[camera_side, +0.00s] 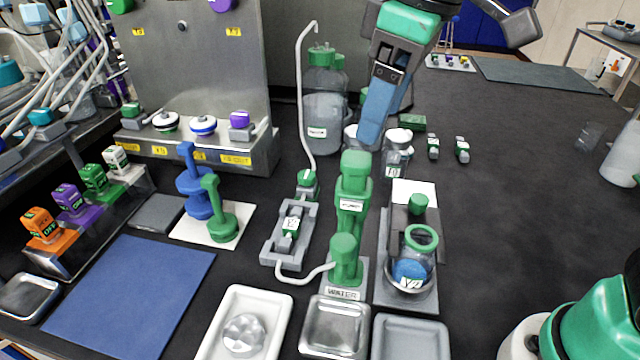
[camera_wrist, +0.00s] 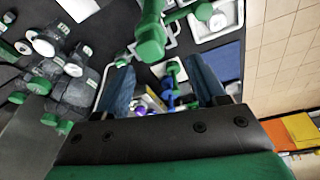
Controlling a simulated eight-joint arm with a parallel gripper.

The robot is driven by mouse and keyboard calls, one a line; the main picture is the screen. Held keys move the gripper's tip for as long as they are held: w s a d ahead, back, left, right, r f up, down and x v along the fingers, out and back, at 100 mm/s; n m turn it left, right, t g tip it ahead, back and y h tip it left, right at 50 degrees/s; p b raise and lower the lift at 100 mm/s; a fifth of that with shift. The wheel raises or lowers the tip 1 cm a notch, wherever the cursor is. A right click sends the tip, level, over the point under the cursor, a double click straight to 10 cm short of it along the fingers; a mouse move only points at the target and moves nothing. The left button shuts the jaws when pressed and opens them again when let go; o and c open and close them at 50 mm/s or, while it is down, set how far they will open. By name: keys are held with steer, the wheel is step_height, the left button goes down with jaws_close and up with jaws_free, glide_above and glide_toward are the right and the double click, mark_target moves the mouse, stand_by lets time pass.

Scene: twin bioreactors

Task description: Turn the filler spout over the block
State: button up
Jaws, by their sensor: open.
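The green filler (camera_side: 353,205) stands upright on a grey base labelled WATER (camera_side: 343,293), with a shorter green post in front and a white hose. I cannot tell which way its spout points. To its right, a grey block (camera_side: 408,297) carries a bowl, a clear bottle with a blue label (camera_side: 410,272) and a green ring (camera_side: 421,238). My gripper (camera_side: 371,138) hangs just above and behind the filler's top, its blue fingers pointing down, apart from it. In the wrist view the filler's green parts (camera_wrist: 150,40) lie ahead, between and beyond my open, empty fingers (camera_wrist: 160,82).
A grey frame (camera_side: 268,248) with a labelled piece lies left of the filler. A large clear bottle (camera_side: 322,110) with a tall white tube stands behind. White (camera_side: 222,340) and metal (camera_side: 335,345) trays lie in front. The right side of the dark table is mostly clear.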

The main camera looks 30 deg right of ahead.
mark_target(344, 241)
steer(key=s+a+f+n, duration=0.1)
steer(key=a, duration=0.1)
steer(key=a+f+n+g, duration=0.1)
steer(key=a+f, duration=0.1)
steer(key=s+a+f+n+g+h, duration=0.1)
steer(key=shift+s+a+f, duration=0.3)
steer(key=shift+a, duration=0.1)
steer(key=shift+f, duration=3.1)
jaws_close()
